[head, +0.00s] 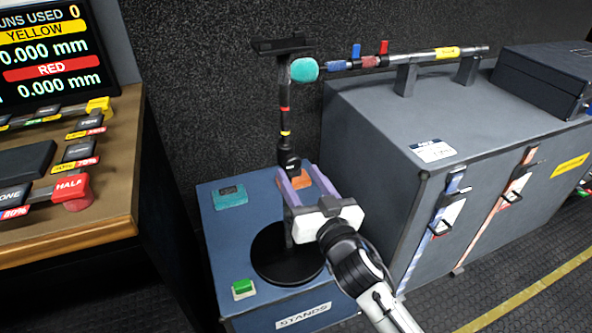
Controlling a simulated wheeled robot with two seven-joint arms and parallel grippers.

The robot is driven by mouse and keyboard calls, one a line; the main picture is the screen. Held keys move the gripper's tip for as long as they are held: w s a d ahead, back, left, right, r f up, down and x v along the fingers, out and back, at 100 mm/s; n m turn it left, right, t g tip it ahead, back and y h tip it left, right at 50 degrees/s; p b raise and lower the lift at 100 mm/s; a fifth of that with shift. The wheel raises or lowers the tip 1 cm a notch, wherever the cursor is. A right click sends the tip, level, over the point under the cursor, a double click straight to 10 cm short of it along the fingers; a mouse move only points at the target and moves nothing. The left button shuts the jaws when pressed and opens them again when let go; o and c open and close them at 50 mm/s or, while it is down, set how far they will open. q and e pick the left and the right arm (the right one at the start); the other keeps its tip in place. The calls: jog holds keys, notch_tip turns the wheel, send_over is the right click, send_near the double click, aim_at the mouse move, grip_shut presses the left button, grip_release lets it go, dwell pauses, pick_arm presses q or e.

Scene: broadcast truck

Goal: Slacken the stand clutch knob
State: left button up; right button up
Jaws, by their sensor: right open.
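A black stand rises from a round base (268,264) on the blue case labelled STANDS. Its thin upper pole (285,122) carries a red and a yellow band, with a dark flat piece on top. A thicker dark clutch knob (288,158) with a small pale mark sits partway up the pole. My right gripper (293,174) is open, its purple fingers reaching toward the pole just below the knob. I cannot tell whether they touch the stand. The gripper hides part of the lower pole and base. My left gripper is out of view.
The blue case (223,250) also holds a teal block (230,196), an orange block (297,180) and a green button (243,287). A grey case (400,120) stands close on the right, carrying a boom with a teal-tipped microphone (304,70). A wooden desk (100,215) is left.

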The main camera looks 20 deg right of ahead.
aim_at(294, 167)
jog(key=shift+w, duration=1.6)
jog(key=c, duration=1)
jog(key=shift+c, duration=0.2)
